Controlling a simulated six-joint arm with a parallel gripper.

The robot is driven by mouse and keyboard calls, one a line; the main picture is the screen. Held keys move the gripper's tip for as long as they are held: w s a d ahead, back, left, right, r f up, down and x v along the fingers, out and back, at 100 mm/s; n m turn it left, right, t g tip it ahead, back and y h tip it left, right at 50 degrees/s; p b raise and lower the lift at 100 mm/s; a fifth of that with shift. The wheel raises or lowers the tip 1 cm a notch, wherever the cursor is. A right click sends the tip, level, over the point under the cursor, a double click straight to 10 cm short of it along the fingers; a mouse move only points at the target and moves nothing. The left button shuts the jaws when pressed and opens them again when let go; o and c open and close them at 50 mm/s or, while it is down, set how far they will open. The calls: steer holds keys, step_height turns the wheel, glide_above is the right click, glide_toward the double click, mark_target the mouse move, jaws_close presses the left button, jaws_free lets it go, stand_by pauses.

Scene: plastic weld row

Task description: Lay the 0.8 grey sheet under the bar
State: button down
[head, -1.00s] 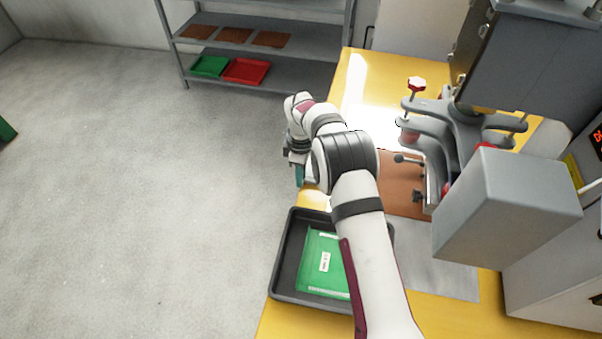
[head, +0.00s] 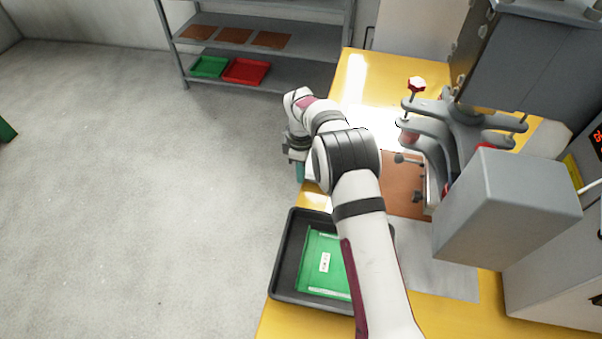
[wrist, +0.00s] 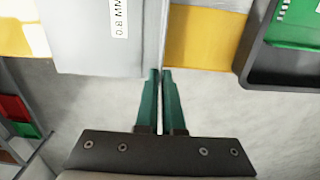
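The grey sheet (wrist: 100,45), with a white 0.8 MM label, fills the upper left of the wrist view over the yellow bench edge. My gripper (wrist: 160,72) has green fingers nearly together, with the sheet's narrow right edge strip between their tips. It appears shut on that strip. In the head view my gripper (head: 300,172) is at the bench's left edge, and my arm covers most of the sheet. The press (head: 465,130) stands on the right; its bar is not clearly visible behind the grey housing.
A black tray (head: 283,262) holding a green labelled piece (head: 323,277) stands at the front of the yellow bench (head: 358,75). A brown mat (head: 405,180) lies left of the press. A shelf rack (head: 300,68) with green and red trays stands behind.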

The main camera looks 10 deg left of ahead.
steer(key=d+r, duration=0.1)
steer(key=s+d+r, duration=0.1)
steer(key=r, duration=0.1)
steer(key=d+r, duration=0.1)
steer(key=r, duration=0.1)
steer(key=shift+s+d, duration=0.15)
steer(key=shift+d, duration=0.1)
steer(key=d+f, duration=0.2)
steer(key=d, duration=0.1)
steer(key=d+f, duration=0.1)
steer(key=d, duration=0.1)
steer(key=shift+d, duration=0.2)
steer(key=d, duration=0.7)
steer(key=d+f, duration=0.1)
steer(key=d, duration=0.3)
steer(key=shift+d, duration=0.3)
steer(key=shift+f, duration=0.7)
steer(key=shift+f, duration=0.15)
steer(key=c, duration=1)
jaws_free()
steer(key=shift+o, duration=0.2)
